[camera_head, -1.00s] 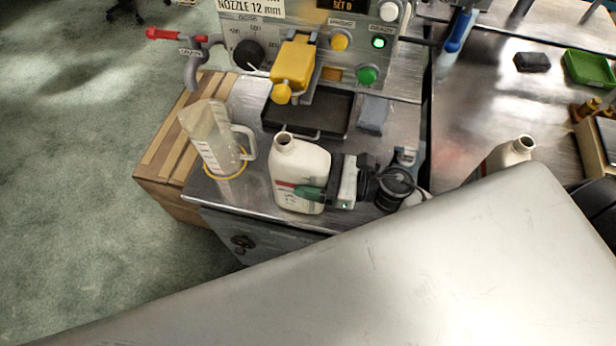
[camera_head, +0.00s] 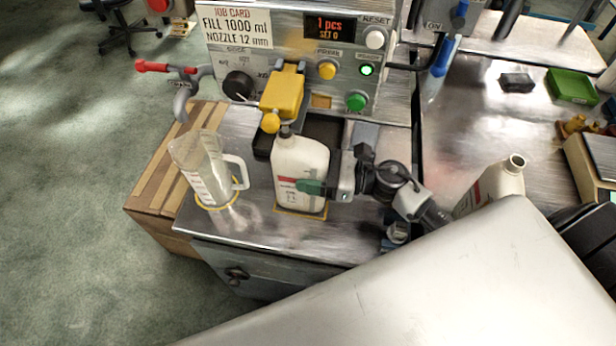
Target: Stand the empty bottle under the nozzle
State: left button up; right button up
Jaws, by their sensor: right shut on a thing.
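The white bottle (camera_head: 299,168) with a red-striped label is upright, in front of the black drip tray (camera_head: 322,137). Its neck overlaps the area just below the yellow nozzle part (camera_head: 281,92) of the filling machine. My right gripper (camera_head: 318,188), with a green finger, is shut on the bottle from the right side. A yellow outline (camera_head: 300,212) shows on the bench below the bottle's base. I cannot tell exactly how high the base is. The bottle's mouth is partly hidden by the nozzle part. My left gripper is not in view.
A clear measuring jug (camera_head: 207,170) stands on the bench to the left, in a yellow ring. A second white bottle (camera_head: 494,186) stands to the right. A red-handled lever (camera_head: 165,67) juts out at the left. A grey block (camera_head: 362,136) sits beside the tray.

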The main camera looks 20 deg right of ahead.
jog(key=shift+f, duration=0.15)
jog(key=o, duration=1)
jog(key=shift+s+d+f+b, duration=0.15)
jog(key=shift+s+d+b, duration=0.25)
jog(key=shift+b, duration=0.1)
jog(key=b+v, duration=0.2)
jog(key=v, duration=0.4)
jog(key=shift+d, duration=0.25)
